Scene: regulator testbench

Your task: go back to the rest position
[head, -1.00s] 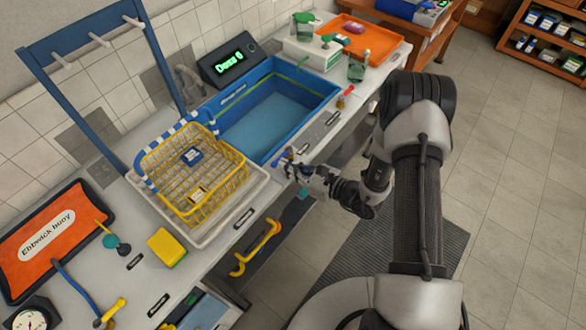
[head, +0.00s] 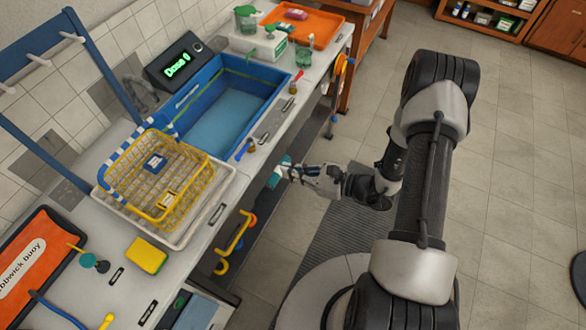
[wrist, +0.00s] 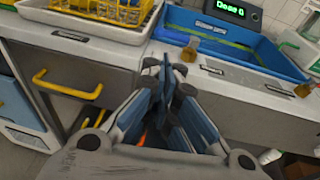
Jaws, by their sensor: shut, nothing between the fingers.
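My gripper (head: 286,174) is shut and empty in the head view. It hangs in front of the bench, apart from its front edge, beside the blue basin and the yellow basket. In the wrist view my gripper (wrist: 168,72) points at the bench front, its fingers together with nothing between them. My arm reaches out from the right and folds down toward the bench.
The bench (head: 205,243) holds a blue basin (head: 281,76), a yellow wire basket (head: 187,213) on a white tray, a yellow sponge (head: 147,255) and an orange tray (head: 322,29). A yellow handle (head: 236,236) sticks out from the bench front.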

